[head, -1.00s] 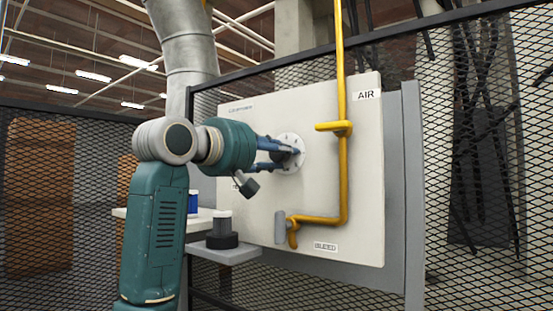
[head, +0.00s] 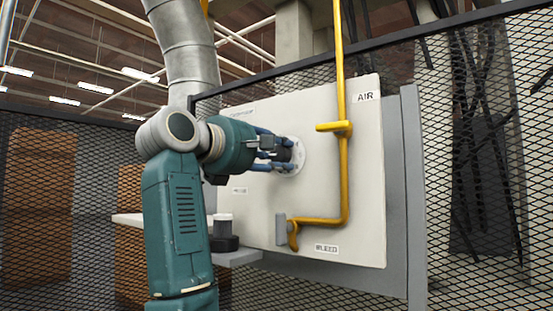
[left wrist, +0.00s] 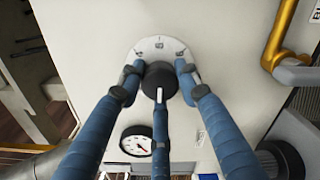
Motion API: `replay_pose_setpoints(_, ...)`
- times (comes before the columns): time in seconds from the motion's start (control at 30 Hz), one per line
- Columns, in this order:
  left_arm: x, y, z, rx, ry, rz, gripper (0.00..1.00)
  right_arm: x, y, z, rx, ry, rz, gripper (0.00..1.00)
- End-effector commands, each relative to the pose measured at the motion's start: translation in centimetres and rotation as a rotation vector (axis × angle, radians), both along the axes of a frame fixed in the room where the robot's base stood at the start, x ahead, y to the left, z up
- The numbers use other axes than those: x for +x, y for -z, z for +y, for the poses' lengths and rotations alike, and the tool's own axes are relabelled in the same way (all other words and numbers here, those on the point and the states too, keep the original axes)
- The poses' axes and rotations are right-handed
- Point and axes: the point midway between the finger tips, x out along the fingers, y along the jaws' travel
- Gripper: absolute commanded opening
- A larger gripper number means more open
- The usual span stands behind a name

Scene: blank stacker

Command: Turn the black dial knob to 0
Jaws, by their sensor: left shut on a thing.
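The black dial knob (head: 285,153) sits on a round white dial plate (head: 299,147) on the pale panel (head: 240,216). My left gripper (head: 277,153) is shut on the knob, with its blue fingers around it. In the left wrist view the knob (left wrist: 160,78) is between the fingertips of my left gripper (left wrist: 158,83). A white pointer line shows on the knob. The white plate (left wrist: 159,47) has small marks along its upper edge, too small to read. My right gripper is not in view.
A yellow pipe (head: 343,185) with a valve handle runs down the panel, right of the dial. A round gauge (left wrist: 137,141) shows in the left wrist view. A grey shelf (head: 240,257) juts out below. Mesh fencing (head: 480,200) stands around.

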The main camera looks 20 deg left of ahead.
Motion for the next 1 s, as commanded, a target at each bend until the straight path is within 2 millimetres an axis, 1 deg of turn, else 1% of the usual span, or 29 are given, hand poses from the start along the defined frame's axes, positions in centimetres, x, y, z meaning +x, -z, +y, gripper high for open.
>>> replay_pose_setpoints(0.03,0.0,0.2,-0.5,-0.038,0.011,0.021,0.07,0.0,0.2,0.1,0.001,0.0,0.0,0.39)
replay_pose_setpoints(0.6,-0.1,-0.4,-0.2,-0.535,0.007,0.194,0.07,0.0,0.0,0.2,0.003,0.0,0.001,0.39)
replay_pose_setpoints(0.8,-0.1,-0.6,0.0,-0.667,0.005,0.236,0.07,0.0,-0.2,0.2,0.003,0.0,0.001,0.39)
replay_pose_setpoints(1.0,-0.1,-0.8,0.1,-0.755,0.005,0.263,0.07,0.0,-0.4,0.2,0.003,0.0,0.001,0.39)
